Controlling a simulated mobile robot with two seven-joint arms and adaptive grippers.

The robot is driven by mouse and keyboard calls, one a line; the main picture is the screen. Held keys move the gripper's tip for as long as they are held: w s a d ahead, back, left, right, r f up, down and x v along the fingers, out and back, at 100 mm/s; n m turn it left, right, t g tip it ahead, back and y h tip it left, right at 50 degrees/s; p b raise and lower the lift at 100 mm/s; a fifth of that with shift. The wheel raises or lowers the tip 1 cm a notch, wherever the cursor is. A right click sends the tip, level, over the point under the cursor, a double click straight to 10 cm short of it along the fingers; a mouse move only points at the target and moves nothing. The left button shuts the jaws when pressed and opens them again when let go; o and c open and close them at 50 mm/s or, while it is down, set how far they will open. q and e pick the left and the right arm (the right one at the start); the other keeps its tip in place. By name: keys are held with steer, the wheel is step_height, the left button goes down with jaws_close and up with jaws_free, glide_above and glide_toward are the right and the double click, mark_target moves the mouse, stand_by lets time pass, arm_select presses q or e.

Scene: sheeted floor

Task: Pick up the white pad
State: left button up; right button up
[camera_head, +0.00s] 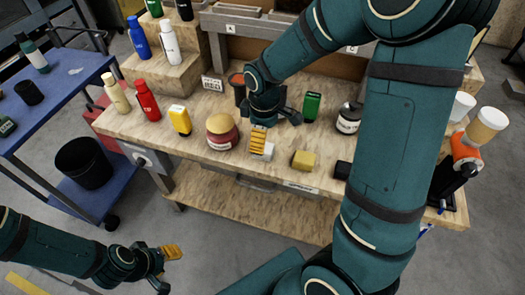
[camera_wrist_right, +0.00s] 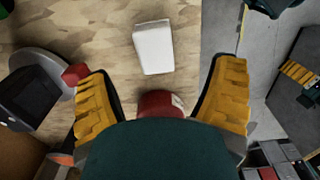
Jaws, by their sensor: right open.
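The white pad (camera_wrist_right: 153,47) lies flat on the wooden bench top in the right wrist view, a small rectangle beyond the space between my fingertips. In the head view it shows as a small white patch (camera_head: 267,151) by the orange finger, partly hidden. My right gripper (camera_wrist_right: 160,85) is open with nothing between its orange fingers; in the head view it hangs low over the bench (camera_head: 272,132). My left gripper (camera_head: 166,266) is held at the lower left, away from the bench, its fingers apart and empty.
A red jar with a tan lid (camera_head: 222,131) stands left of the right gripper. A yellow sponge-like block (camera_head: 304,160) lies to its right. A yellow bottle (camera_head: 180,120) is further left.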

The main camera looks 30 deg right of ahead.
mark_target(270, 148)
step_height(270, 148, down, 2)
steer(key=shift+f, duration=0.1)
steer(key=f, duration=0.1)
steer(key=f+b, duration=0.1)
steer(key=f, duration=0.1)
steer(key=f+b, duration=0.1)
steer(key=f, duration=0.1)
steer(key=shift+w+d+f, duration=0.1)
steer(key=shift+w+d, duration=0.05)
steer(key=shift+w, duration=0.2)
steer(key=c, duration=1.3)
